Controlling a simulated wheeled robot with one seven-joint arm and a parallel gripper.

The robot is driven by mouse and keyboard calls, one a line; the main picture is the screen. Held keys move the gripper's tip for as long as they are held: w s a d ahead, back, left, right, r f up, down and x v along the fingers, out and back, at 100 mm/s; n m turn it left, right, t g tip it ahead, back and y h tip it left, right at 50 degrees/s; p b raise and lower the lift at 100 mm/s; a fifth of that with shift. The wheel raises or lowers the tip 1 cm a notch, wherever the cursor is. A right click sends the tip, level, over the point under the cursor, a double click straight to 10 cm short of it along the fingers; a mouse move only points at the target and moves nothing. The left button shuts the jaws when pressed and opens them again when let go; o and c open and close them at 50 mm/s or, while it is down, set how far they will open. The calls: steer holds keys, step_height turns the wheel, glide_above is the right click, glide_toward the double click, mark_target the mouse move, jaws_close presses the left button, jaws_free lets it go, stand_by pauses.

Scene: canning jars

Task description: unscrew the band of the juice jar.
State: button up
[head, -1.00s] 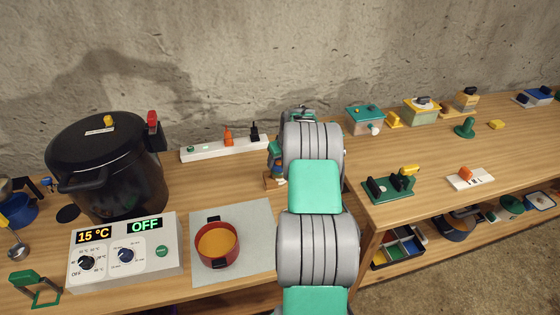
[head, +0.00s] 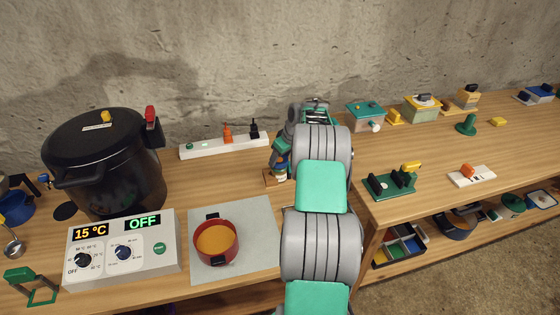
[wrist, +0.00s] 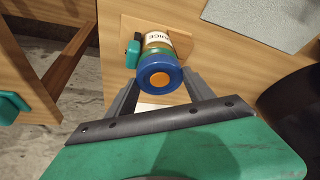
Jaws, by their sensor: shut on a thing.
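The juice jar (wrist: 157,42), with a label reading "JUICE", stands on a small wooden board (wrist: 190,45). Its blue band (wrist: 146,84) rings an orange lid (wrist: 159,81) and faces the wrist camera. My gripper (wrist: 158,88) has a dark finger on each side of the band and is shut on it. A green block (wrist: 133,52) stands beside the jar on the board. In the head view, the jar (head: 282,171) shows only in part beside my arm, and my gripper (head: 281,152) is above it, partly hidden.
A black canner (head: 105,165) stands at left behind a control box (head: 125,250). A red pot (head: 216,240) sits on a grey mat (head: 262,240). A white power strip (head: 215,146) lies along the back. A green stand (head: 390,187) is right of my arm.

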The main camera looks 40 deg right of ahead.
steer(key=shift+n, duration=0.6)
steer(key=shift+y, duration=0.3)
steer(key=shift+d+f+n, duration=0.1)
steer(key=shift+d+n, duration=0.05)
steer(key=shift+n, duration=0.25)
steer(key=n+p, duration=0.1)
steer(key=n+y+p, duration=0.1)
steer(key=shift+r+n+g+p, duration=0.35)
steer(key=shift+n+g, duration=0.05)
steer(key=shift+f+n+y+p, duration=0.25)
steer(key=shift+n+y+p, duration=0.05)
steer(key=shift+n+p, duration=0.1)
steer(key=o, duration=1.6)
steer(key=shift+o, duration=0.2)
